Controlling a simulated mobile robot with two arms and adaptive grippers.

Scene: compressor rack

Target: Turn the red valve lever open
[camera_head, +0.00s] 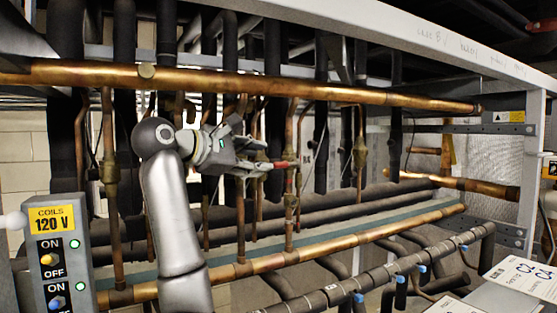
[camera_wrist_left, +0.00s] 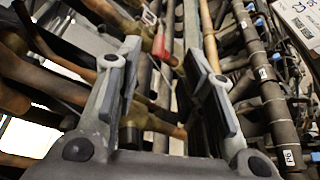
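The red valve lever (camera_head: 281,165) shows as a small red piece at the tips of my left gripper (camera_head: 262,157) in the head view, in front of thin vertical copper pipes. In the left wrist view the red lever (camera_wrist_left: 160,44) lies beyond the fingertips, in the gap between them. My left gripper (camera_wrist_left: 168,62) is open, with its two fingers well apart. Whether a finger touches the lever cannot be told. Part of the valve is hidden by the gripper in the head view. My right gripper is not in view.
A thick horizontal copper pipe (camera_head: 330,92) runs above my left gripper, and another copper pipe (camera_head: 330,247) runs below. Black insulated pipes (camera_head: 321,135) stand behind. A control box (camera_head: 58,262) with switches is at the lower left. A white frame beam (camera_head: 400,38) crosses the top.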

